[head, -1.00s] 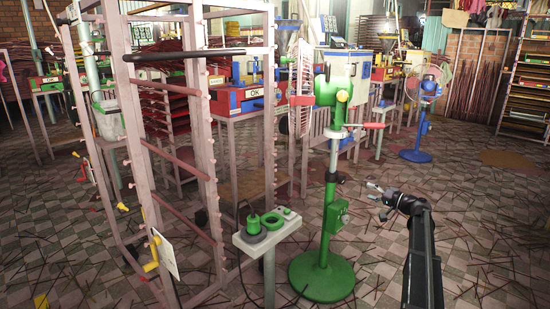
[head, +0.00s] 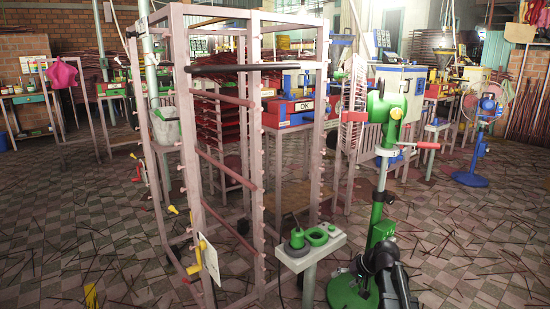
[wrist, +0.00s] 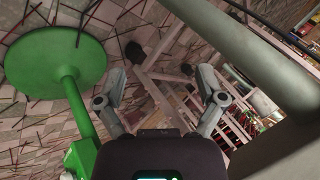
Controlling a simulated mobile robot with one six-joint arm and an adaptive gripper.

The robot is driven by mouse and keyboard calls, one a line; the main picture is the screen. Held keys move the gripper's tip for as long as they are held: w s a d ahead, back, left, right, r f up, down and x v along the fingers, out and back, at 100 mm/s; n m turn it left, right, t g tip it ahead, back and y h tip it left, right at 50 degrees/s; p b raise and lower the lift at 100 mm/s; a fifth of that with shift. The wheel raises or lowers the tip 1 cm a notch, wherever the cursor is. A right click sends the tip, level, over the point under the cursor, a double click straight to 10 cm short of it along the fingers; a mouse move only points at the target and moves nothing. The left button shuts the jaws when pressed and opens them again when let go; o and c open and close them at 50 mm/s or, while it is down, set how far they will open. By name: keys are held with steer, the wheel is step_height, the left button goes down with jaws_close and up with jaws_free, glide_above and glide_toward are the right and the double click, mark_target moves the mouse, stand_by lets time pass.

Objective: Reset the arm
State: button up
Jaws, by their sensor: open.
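My gripper (wrist: 160,80) is open and empty in the wrist view, with its two grey fingers spread apart. In the head view my black arm is at the lower right, in front of the green pedestal machine (head: 382,205), and the gripper's fingers are hard to make out. The machine's round green base (wrist: 52,55) and post also show at the left of the wrist view. Between the fingers in that view are rack bars and the tiled floor.
A tall pale rack (head: 186,120) with peg bars stands left of centre. A small stand (head: 325,244) with green round parts is just left of my arm. A blue fan (head: 470,178) stands at right. Thin sticks litter the floor, open at lower left.

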steer(key=s+a+f+n+g+h, duration=0.1)
steer(key=s+a+f+h, duration=0.15)
steer(key=s, duration=0.45)
steer(key=s+a+f+g+h, duration=0.1)
steer(key=s+a+g+h, duration=0.2)
steer(key=s, duration=0.4)
step_height(320, 180, up, 53)
steer(key=s+p, duration=0.2)
steer(key=p, duration=5.1)
steer(key=shift+s+t+h, duration=0.3)
steer(key=shift+s+h, duration=0.05)
steer(key=shift+s, duration=0.05)
steer(key=shift+d, duration=0.1)
steer(key=c, duration=0.4)
steer(key=shift+c, duration=0.2)
